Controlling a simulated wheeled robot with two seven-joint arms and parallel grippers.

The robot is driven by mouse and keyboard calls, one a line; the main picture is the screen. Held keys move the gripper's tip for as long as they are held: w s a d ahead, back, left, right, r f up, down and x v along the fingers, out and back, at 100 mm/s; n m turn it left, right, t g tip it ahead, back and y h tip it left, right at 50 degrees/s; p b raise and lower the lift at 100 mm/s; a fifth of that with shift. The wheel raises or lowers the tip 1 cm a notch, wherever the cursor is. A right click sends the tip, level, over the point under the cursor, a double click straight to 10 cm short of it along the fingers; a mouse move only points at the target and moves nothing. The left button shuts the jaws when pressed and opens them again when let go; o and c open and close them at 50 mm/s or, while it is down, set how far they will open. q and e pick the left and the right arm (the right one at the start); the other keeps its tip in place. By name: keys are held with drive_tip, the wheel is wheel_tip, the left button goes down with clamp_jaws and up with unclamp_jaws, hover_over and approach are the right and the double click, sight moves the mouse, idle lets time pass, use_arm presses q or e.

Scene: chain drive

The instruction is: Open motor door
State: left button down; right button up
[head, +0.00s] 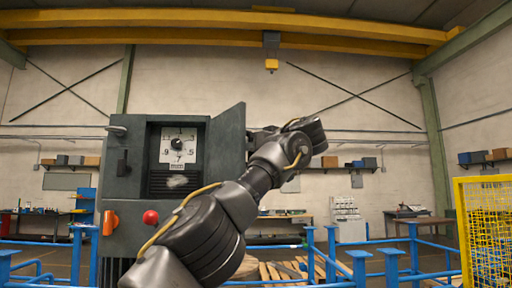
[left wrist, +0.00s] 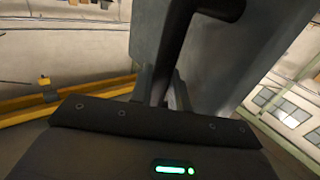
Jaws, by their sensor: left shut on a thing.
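The dark grey motor cabinet (head: 130,200) stands left of centre in the head view, with a dial plate (head: 178,145) in its opening. Its door (head: 229,150) stands open, swung out on the right side of the opening. My left arm reaches across the cabinet front to the door's right side. My left gripper (left wrist: 162,92) is shut on the black door handle (left wrist: 178,35) in the left wrist view, with the grey door panel (left wrist: 235,55) behind it. In the head view its fingertips are hard to make out beside the door. My right gripper is in neither view.
A red button (head: 151,217) and an orange switch (head: 110,222) sit on the cabinet's lower front. Blue railings (head: 390,262) run around the base. A yellow mesh fence (head: 487,230) stands at right. A wooden pallet (head: 285,270) lies behind the rails.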

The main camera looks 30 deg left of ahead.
use_arm(q)
drive_tip(key=shift+a, duration=0.1)
